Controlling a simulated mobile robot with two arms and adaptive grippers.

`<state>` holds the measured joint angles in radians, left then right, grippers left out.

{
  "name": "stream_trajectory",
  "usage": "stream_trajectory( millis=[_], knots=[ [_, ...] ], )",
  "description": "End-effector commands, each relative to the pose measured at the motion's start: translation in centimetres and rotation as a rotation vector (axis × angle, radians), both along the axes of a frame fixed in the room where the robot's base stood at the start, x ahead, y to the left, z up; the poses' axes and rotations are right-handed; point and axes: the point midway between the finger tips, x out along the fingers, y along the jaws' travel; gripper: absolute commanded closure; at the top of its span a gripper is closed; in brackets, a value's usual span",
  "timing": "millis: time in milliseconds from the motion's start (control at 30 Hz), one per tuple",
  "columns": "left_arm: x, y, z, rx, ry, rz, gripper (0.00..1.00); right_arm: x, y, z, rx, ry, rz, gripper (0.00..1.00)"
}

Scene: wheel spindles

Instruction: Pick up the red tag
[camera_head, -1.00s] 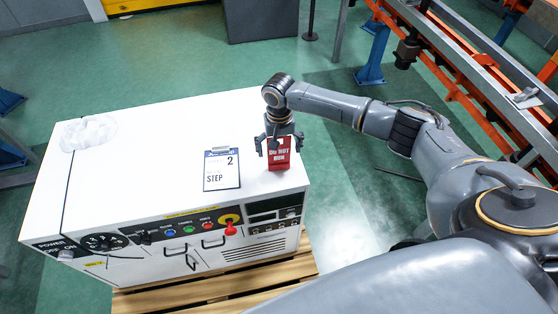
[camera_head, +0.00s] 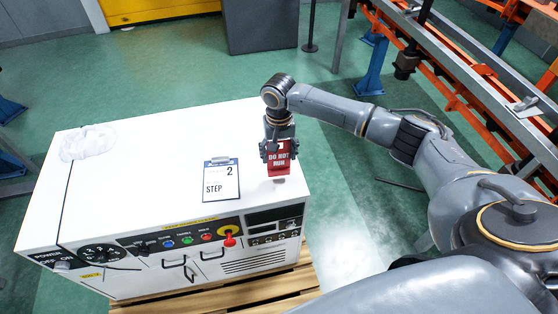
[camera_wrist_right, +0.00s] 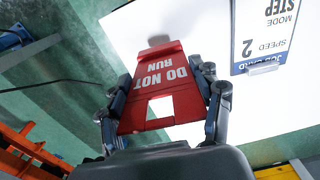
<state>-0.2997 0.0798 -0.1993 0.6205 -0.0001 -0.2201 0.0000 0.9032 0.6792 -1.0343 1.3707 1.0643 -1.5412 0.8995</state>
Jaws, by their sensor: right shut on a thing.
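The red tag (camera_head: 279,158) reads "DO NOT RUN" and is in my right gripper (camera_head: 278,150), above the right end of the white cabinet top. In the right wrist view the tag (camera_wrist_right: 160,88) lies between the two fingers of the right gripper (camera_wrist_right: 162,98), which are shut on its sides. A light square opening shows in the tag near the palm. A small grey shadow lies on the white top just beyond the tag's far edge. My left gripper is not in view.
A job card clipboard (camera_head: 221,181) lies on the white cabinet (camera_head: 140,185), left of the tag. A crumpled clear or white item (camera_head: 88,143) lies at the top's far left. The cabinet front has knobs, buttons and a red switch (camera_head: 229,240). Orange rails stand at right.

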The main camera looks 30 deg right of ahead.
Motion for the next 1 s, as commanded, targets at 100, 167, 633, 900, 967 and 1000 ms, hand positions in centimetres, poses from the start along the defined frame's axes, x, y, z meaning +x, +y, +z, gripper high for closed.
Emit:
stream_trajectory(
  millis=[100,167,633,900,967,1000],
  knots=[
    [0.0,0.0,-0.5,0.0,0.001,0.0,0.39,-1.0,0.9,2.0,0.002,-0.004,0.004,0.85],
    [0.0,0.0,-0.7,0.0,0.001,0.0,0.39,-1.8,1.6,3.2,0.002,-0.005,0.006,0.85],
    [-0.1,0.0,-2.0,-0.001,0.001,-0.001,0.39,-9.1,7.4,9.4,0.001,-0.003,0.004,0.85],
    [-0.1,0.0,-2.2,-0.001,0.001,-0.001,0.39,-10.8,8.7,10.4,0.0,-0.001,0.0,0.85],
    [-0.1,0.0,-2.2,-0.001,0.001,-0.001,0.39,-10.8,8.8,10.4,0.0,-0.001,-0.001,0.85],
    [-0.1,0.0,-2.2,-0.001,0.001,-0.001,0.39,-10.9,8.8,10.5,0.0,-0.001,-0.001,0.85]
  ],
)
